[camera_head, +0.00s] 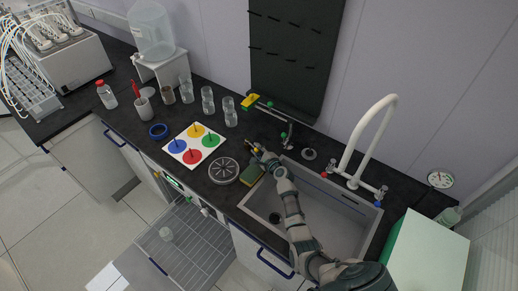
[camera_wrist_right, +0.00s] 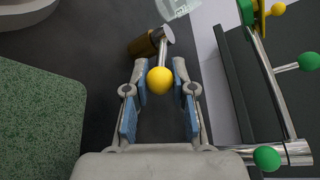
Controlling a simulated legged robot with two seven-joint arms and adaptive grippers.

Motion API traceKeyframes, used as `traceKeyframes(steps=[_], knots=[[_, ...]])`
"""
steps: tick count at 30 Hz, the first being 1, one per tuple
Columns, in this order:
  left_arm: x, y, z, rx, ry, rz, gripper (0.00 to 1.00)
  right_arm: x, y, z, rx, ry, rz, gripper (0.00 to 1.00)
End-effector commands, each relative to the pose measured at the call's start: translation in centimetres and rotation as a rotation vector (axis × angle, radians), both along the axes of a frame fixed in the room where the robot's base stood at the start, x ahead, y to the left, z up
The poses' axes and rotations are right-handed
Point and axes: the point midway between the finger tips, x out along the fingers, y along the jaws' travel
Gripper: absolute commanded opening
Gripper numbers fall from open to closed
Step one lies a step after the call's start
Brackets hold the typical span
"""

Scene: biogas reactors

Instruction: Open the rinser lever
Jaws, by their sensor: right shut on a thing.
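The lever is a metal rod with a yellow ball knob (camera_wrist_right: 160,80), joined to a brass-coloured cylinder (camera_wrist_right: 146,43) in the right wrist view. My right gripper (camera_wrist_right: 161,72) is shut on the lever, with the knob between its fingers. In the head view the right gripper (camera_head: 261,153) is at the left back corner of the sink, and the lever there is small and partly covered by the fingers. A metal fixture with green knobs (camera_head: 286,136) stands just behind it; green balls on it (camera_wrist_right: 267,157) show at the right of the wrist view. My left gripper is not in view.
The sink (camera_head: 345,205) and white tap (camera_head: 357,145) are to the right. A green-topped sponge (camera_head: 250,175) and round metal drain disc (camera_head: 223,171) lie left of the gripper. Glasses (camera_head: 229,111) and a coloured-disc board (camera_head: 194,145) stand farther left.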

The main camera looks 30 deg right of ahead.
Motion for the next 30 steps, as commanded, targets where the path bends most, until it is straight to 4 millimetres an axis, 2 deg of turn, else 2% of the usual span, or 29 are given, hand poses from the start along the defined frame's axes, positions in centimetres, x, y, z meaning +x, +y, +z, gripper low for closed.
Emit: traceKeyframes(steps=[2, 3, 6, 17, 20, 25, 30], knots=[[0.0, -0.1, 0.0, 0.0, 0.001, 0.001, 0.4, 0.1, 0.4, 0.1, 0.002, -0.001, 0.007, 0.0], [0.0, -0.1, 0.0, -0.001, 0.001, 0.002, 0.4, 0.1, 0.4, 0.1, 0.003, -0.002, 0.008, 0.27], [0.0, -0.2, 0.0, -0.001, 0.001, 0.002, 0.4, 0.1, 0.4, 0.1, 0.002, -0.001, 0.007, 0.51], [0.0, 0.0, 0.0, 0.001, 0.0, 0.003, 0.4, 0.1, 0.2, 0.5, 0.003, -0.003, 0.006, 0.51], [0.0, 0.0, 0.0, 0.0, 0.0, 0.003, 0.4, 0.1, 0.2, 1.9, 0.002, -0.006, 0.006, 0.51], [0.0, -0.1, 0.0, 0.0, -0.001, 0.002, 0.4, 0.2, 0.2, 5.6, 0.001, -0.009, 0.004, 0.51], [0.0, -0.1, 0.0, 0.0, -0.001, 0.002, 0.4, 0.2, 0.3, 8.4, 0.003, -0.005, 0.006, 0.51]])
